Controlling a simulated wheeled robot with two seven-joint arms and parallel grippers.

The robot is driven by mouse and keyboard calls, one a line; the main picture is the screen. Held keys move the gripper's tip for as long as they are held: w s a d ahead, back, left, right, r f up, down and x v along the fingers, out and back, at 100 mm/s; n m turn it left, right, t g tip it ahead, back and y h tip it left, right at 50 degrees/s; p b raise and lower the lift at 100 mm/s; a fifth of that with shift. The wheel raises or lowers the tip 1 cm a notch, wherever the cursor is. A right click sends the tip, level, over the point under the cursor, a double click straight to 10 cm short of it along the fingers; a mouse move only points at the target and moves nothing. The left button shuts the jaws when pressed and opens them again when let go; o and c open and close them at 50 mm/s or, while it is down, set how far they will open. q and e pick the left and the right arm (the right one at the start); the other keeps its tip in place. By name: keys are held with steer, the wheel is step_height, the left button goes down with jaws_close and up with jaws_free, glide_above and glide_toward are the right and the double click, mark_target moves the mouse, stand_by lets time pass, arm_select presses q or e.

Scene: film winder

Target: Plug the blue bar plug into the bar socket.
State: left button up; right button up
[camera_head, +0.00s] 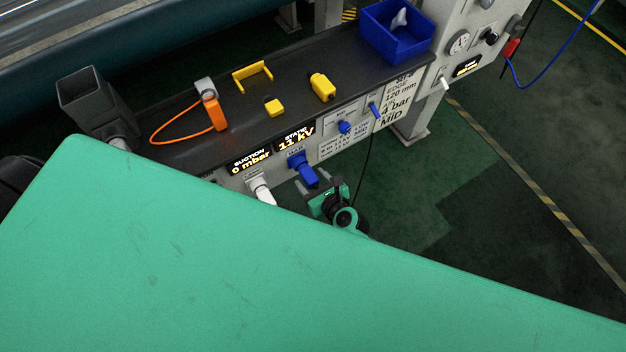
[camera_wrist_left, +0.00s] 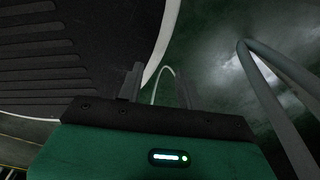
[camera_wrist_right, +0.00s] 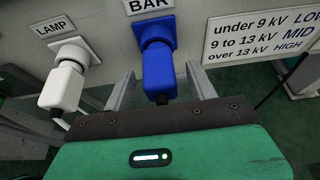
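The blue bar plug (camera_head: 304,170) is at the blue bar socket (camera_wrist_right: 156,32), under the BAR label on the panel front. In the right wrist view the plug (camera_wrist_right: 158,72) hangs down from the socket's square flange, with its body against it; how deep it sits cannot be told. My right gripper (camera_wrist_right: 160,80) is open, with its fingers on either side of the plug and visible gaps between. It also shows in the head view (camera_head: 322,194), just below the plug. My left gripper (camera_wrist_left: 158,82) is open and empty, away from the panel, and hidden in the head view.
A white lamp plug (camera_wrist_right: 65,82) sits left of the bar plug. The shelf (camera_head: 285,65) holds an orange cable clip (camera_head: 214,112), yellow parts (camera_head: 321,87) and a blue bin (camera_head: 392,38). A large green surface covers the head view's lower part.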

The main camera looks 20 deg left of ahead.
steer(key=shift+d, duration=0.1)
arm_select(q)
steer(key=s, duration=0.1)
steer(key=s+p, duration=0.1)
steer(key=shift+s+a+f, duration=0.15)
steer(key=shift+s, duration=0.25)
arm_select(e)
steer(key=v, duration=1.3)
steer(key=shift+s+d, duration=0.2)
steer(key=shift+s, duration=0.1)
steer(key=shift+r, duration=0.1)
